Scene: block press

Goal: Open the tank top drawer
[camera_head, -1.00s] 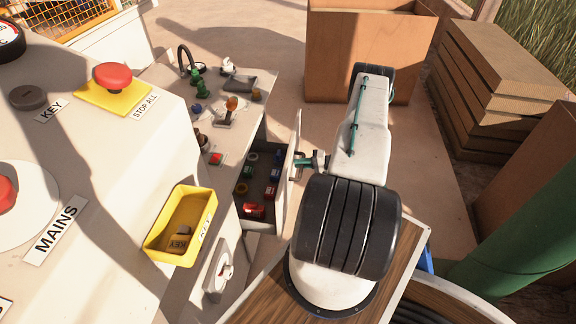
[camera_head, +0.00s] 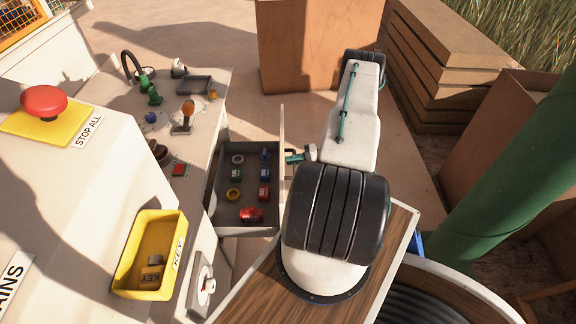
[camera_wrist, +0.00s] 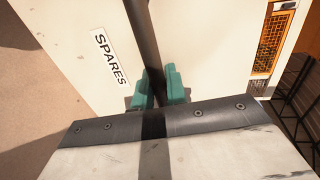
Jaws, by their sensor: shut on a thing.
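A dark grey drawer (camera_head: 222,212) stands pulled out from the white bench, its inside open to view in the head view. Its pale front panel (camera_head: 282,125) is seen nearly edge-on; in the wrist view that front (camera_wrist: 65,25) carries a SPARES label (camera_wrist: 110,60). My gripper (camera_head: 294,158) is at the outer side of the front panel. In the wrist view its green fingers (camera_wrist: 157,88) are shut on a dark bar handle (camera_wrist: 143,35), one on each side.
Several coloured parts, including a red one (camera_head: 251,215), lie in the drawer. A yellow key tray (camera_head: 128,280) and a red STOP ALL button (camera_head: 43,100) are at left. A cardboard box (camera_head: 315,45) and stacked boards (camera_head: 450,60) stand behind; a green pipe (camera_head: 500,180) is at right.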

